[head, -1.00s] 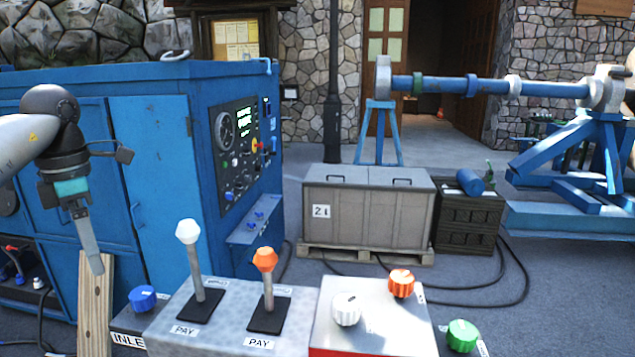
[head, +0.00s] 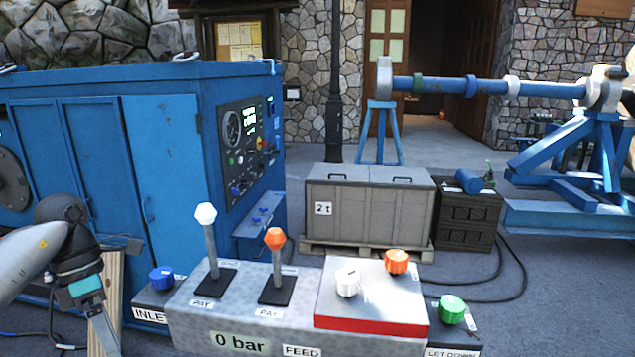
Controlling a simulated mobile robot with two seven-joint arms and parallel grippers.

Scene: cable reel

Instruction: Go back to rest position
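My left gripper (head: 103,330) is low at the left edge of the head view, pointing down, to the left of the control console (head: 240,315). It is seen nearly edge-on and its tips are close to the lower picture edge, so I cannot tell whether its fingers are apart. No object shows in it. It looks clear of the console's levers and knobs. My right gripper is not in view.
The console carries a white-topped lever (head: 208,235), an orange-topped lever (head: 276,255) and several knobs. A big blue cabinet (head: 165,170) stands behind my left arm. A grey crate (head: 365,215) and a blue reel stand (head: 590,165) are farther back.

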